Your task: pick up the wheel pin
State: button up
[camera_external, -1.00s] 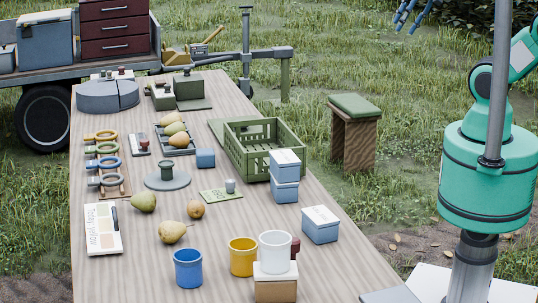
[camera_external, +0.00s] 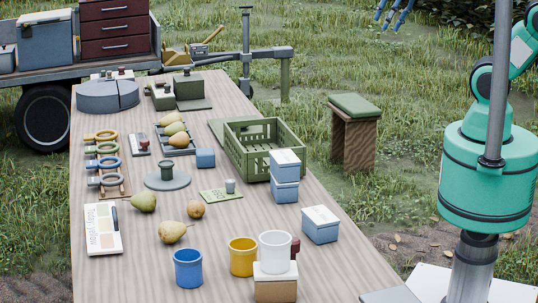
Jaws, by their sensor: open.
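My gripper (camera_external: 393,18) shows at the top edge of the external view. Only its blue fingers show; they are spread open and empty, over the grass to the right of the table and well away from the objects on it. I cannot tell for sure which object is the wheel pin. A small grey cylinder (camera_external: 230,186) stands on a flat green plate (camera_external: 215,195) mid-table. A dark green knobbed piece (camera_external: 165,169) stands on a round grey base (camera_external: 168,181) to its left. Small red-topped pieces (camera_external: 121,72) show behind the grey rounded blocks (camera_external: 107,96) at the far end.
The long wooden table (camera_external: 130,275) holds pears (camera_external: 172,232), a green crate (camera_external: 262,135), blue boxes (camera_external: 320,225), cups (camera_external: 188,268) and coloured rings (camera_external: 105,163). A green-topped stool (camera_external: 354,130) stands right of the table. Grass lies between the table and my arm.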

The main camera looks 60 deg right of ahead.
jog(key=w+a+f+n+g, duration=0.1)
jog(key=w+a+f+n, duration=0.35)
jog(key=a, duration=0.75)
jog(key=w+a+f+n+g, duration=0.1)
jog(key=w+a+n+g, duration=0.1)
jog(key=w+a+n, duration=0.8)
jog(key=n+g, duration=0.2)
jog(key=n, duration=1)
send_near(293, 238)
jog(key=shift+a+h, duration=0.3)
jog(key=shift+a, duration=0.1)
jog(key=shift+f+b, duration=0.75)
jog(key=shift+f, duration=3.6)
